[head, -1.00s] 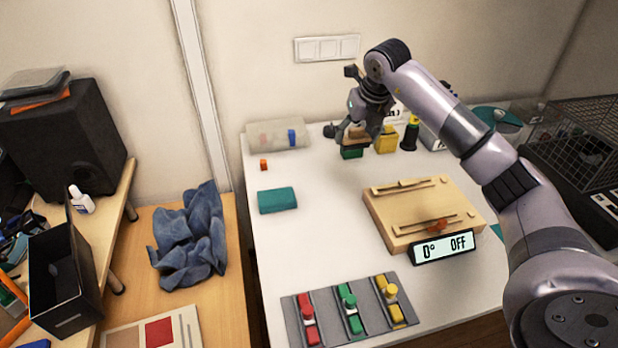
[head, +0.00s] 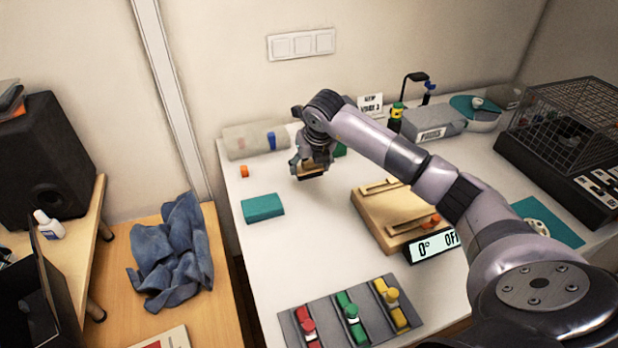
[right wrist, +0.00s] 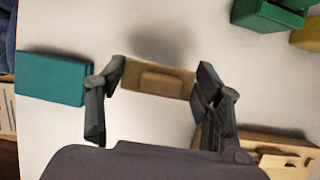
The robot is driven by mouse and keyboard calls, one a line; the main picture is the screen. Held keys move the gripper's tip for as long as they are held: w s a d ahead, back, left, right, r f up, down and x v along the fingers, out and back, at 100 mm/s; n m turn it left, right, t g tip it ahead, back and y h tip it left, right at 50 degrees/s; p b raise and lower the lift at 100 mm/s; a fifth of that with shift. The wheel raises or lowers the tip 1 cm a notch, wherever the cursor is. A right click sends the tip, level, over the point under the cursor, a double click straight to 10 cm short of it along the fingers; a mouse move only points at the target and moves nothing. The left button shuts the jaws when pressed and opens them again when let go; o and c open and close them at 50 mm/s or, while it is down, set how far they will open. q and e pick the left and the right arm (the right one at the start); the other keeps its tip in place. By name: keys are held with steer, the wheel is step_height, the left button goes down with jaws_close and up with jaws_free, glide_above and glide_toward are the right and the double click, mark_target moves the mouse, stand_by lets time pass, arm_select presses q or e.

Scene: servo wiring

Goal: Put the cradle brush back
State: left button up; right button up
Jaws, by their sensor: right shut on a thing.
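My right gripper (head: 309,166) is shut on a small wooden-backed brush (head: 311,170) above the white table, near the back. In the right wrist view the brush (right wrist: 158,80) lies crosswise between the two fingers (right wrist: 160,95), with its tan back showing. It seems clear of the table, with a shadow beyond it. A green box (right wrist: 268,14) shows at the upper right of that view and is mostly hidden behind the gripper in the head view. I cannot pick out a cradle for certain. My left gripper is not in view.
A teal block (head: 263,208) lies left of the brush, with a small orange cube (head: 244,171) behind it. A beige roll (head: 240,143) lies at the back left. A wooden fixture (head: 375,214) stands to the right, a switch panel (head: 328,322) in front. The middle table is clear.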

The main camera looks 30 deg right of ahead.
mark_target(310, 177)
steer(key=shift+f, duration=0.55)
step_height(310, 177, down, 3)
steer(key=shift+f, duration=0.2)
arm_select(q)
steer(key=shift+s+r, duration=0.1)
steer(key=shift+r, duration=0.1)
arm_select(e)
steer(key=shift+f, duration=0.3)
steer(key=shift+f, duration=0.2)
steer(key=o, duration=1.1)
steer(key=shift+r, duration=0.1)
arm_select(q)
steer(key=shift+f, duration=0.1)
